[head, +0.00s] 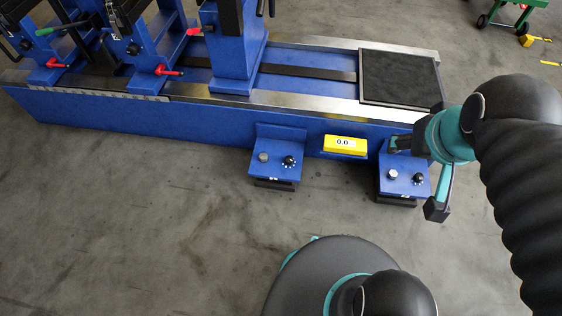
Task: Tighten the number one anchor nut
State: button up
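Two blue anchor feet stick out from the front of the long blue machine bed, a left foot (261,172) and a right foot (405,189). The left foot carries a silver round piece (263,156) and a dark nut-like piece (289,161) ringed by white marks. The right foot carries a similar silver piece (392,174) and dark piece (418,179). I cannot read which foot is number one. My gripper (416,178) is open and empty, its dark fingers spread apart at the right foot. Whether it touches the foot is unclear.
A yellow display (345,145) reading 0.0 sits between the feet. Clamps with red handles (168,71) stand on the bed (150,113) at upper left. A black pad (400,78) lies at its right end. The concrete floor (150,210) in front is clear.

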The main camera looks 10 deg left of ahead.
aim_at(262, 157)
jog(key=z, duration=2)
jog(key=k, duration=1.25)
jog(key=u, duration=2.1)
jog(key=i, duration=0.5)
jog(key=z, duration=0.05)
